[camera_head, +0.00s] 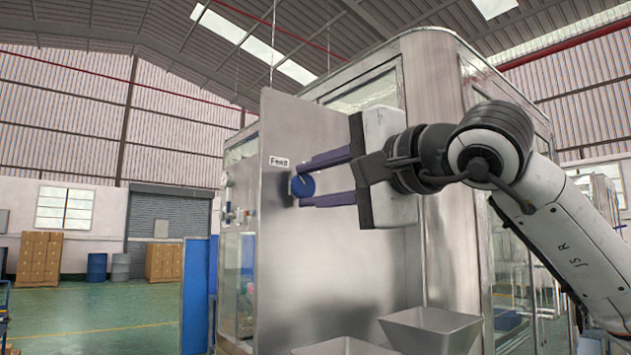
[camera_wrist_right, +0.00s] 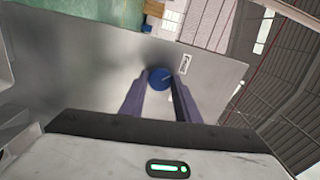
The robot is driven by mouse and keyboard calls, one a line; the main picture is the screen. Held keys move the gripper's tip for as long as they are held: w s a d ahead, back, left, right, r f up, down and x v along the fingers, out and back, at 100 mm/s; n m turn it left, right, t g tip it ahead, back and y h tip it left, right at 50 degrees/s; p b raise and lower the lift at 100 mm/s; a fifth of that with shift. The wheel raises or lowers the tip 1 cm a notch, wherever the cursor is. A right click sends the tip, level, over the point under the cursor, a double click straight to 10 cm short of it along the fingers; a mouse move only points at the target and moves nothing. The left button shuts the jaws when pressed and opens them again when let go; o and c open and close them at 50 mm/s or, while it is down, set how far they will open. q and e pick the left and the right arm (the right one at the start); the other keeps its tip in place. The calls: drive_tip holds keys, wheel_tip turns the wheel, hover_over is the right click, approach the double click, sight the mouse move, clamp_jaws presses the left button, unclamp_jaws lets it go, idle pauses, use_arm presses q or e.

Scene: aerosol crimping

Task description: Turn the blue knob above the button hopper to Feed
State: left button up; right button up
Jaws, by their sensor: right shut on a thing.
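The blue knob (camera_head: 303,186) is on the steel panel (camera_head: 305,260) of the machine, below a small white label (camera_head: 279,162) that appears to read Feed. My right gripper (camera_head: 308,180) reaches in from the right, its purple fingers above and below the knob, shut on it. In the right wrist view the knob (camera_wrist_right: 160,78) sits between the fingertips (camera_wrist_right: 158,84), with a pale pointer line on its face, and the label (camera_wrist_right: 185,64) is beside it. My left gripper is not in view.
Steel hopper trays (camera_head: 430,325) stick out below the panel at the bottom. The glazed machine cabinet (camera_head: 440,80) stands behind. Other small knobs (camera_head: 228,215) are on the left side.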

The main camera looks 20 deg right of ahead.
idle(0.5)
drive_tip(key=o, duration=1)
drive_tip(key=shift+o, duration=0.2)
drive_tip(key=b+v, duration=0.2)
drive_tip(key=v, duration=0.8)
drive_tip(key=shift+s+b, duration=0.2)
drive_tip(key=shift+b, duration=0.2)
